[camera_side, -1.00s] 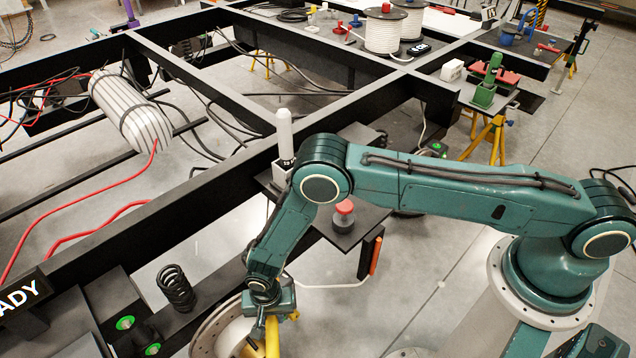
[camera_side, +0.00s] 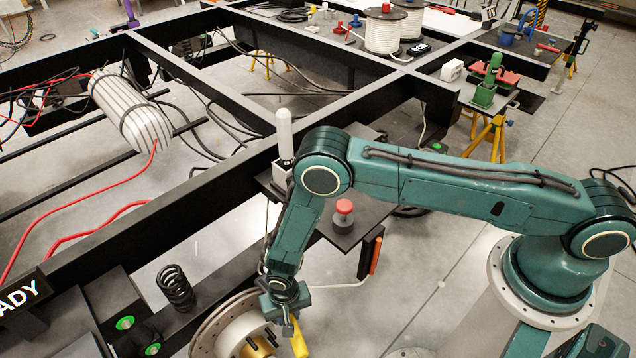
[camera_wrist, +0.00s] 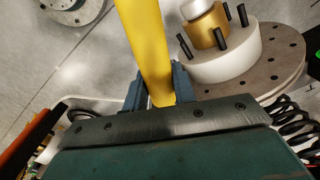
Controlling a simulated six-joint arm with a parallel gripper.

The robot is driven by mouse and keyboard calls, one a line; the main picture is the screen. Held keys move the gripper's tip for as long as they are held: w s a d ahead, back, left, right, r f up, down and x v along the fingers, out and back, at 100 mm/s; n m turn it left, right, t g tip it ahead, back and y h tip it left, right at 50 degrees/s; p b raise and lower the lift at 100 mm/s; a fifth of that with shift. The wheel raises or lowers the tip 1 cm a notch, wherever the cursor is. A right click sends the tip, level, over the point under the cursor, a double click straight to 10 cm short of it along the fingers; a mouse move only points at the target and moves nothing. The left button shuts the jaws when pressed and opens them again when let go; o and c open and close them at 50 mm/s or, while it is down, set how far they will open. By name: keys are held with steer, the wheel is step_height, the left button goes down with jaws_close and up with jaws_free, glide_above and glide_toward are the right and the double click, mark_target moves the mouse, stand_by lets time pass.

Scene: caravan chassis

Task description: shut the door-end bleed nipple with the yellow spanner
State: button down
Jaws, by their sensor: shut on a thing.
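My gripper (camera_side: 288,304) is low at the front of the side view, just right of the brake disc and hub. It is shut on the yellow spanner (camera_side: 299,340), which points downward from the jaws. In the wrist view the yellow spanner (camera_wrist: 147,45) runs up from between the jaws and out of the top edge, so its far end is hidden there. The brake disc (camera_wrist: 285,72) with its pale hub and studs lies to the right of the spanner, apart from it in that view. I cannot make out the bleed nipple in either view.
A black coil spring (camera_side: 175,287) stands left of the disc. A shelf with a red-topped knob (camera_side: 344,207) and a white-topped cylinder (camera_side: 285,135) is behind my gripper. The black chassis beam (camera_side: 215,178) crosses behind. An orange-handled item (camera_side: 376,255) hangs below the shelf.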

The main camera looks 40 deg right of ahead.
steer(key=shift+f, duration=0.85)
stand_by(0.7)
steer(key=shift+w+a, duration=0.15)
steer(key=shift+a, duration=0.05)
steer(key=shift+w+a+m, duration=1.75)
steer(key=shift+a+m, duration=0.05)
steer(key=shift+m, duration=0.4)
steer(key=shift+w+a+m, duration=1.75)
steer(key=shift+m, duration=0.45)
steer(key=shift+s+d+n, duration=0.25)
steer(key=shift+s+n, duration=0.25)
steer(key=shift+r, duration=0.1)
